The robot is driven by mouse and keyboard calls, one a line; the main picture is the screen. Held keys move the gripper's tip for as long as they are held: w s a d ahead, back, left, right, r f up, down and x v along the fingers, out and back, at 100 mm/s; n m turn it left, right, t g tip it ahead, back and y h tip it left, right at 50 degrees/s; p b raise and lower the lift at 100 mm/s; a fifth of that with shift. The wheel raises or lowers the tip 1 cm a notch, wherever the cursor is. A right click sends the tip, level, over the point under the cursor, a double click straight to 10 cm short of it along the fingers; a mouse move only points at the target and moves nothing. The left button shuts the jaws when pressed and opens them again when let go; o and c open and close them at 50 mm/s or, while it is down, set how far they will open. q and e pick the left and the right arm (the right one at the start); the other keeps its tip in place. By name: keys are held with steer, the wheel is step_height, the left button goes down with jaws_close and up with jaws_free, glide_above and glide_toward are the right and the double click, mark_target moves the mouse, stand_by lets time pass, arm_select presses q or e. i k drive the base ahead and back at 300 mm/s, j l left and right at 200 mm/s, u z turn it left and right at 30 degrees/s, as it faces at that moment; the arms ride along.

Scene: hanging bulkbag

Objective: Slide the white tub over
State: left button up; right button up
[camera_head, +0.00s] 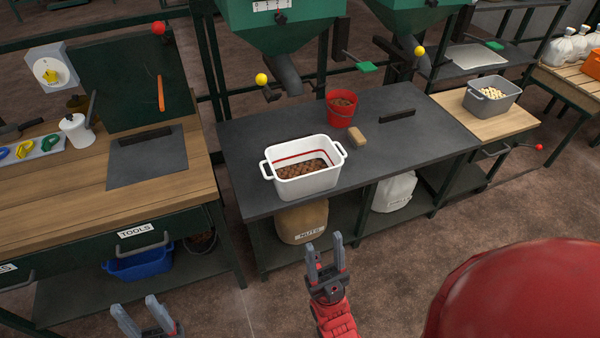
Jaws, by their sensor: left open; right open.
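The white tub (308,184) stands upright on the dark grey bench top (250,150), near its front left part. It has a handle at each end, a red line inside and brown contents low in it. My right gripper (325,253) is open and empty, in front of the bench and nearer to me than the tub. My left gripper (136,309) is open and empty at the bottom left, in front of the wooden tool bench. Neither gripper touches the tub.
A red bucket (340,112), a tan block (358,137) and a dark bar (397,116) are behind and right of the tub. Green hoppers (280,25) hang above. A grey tub (491,98) stands on the wooden top at right.

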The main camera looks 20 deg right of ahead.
mark_target(302, 167)
steer(key=l+u, duration=0.3)
steer(key=l, duration=1)
steer(key=l+u, duration=0.3)
steer(key=l, duration=1)
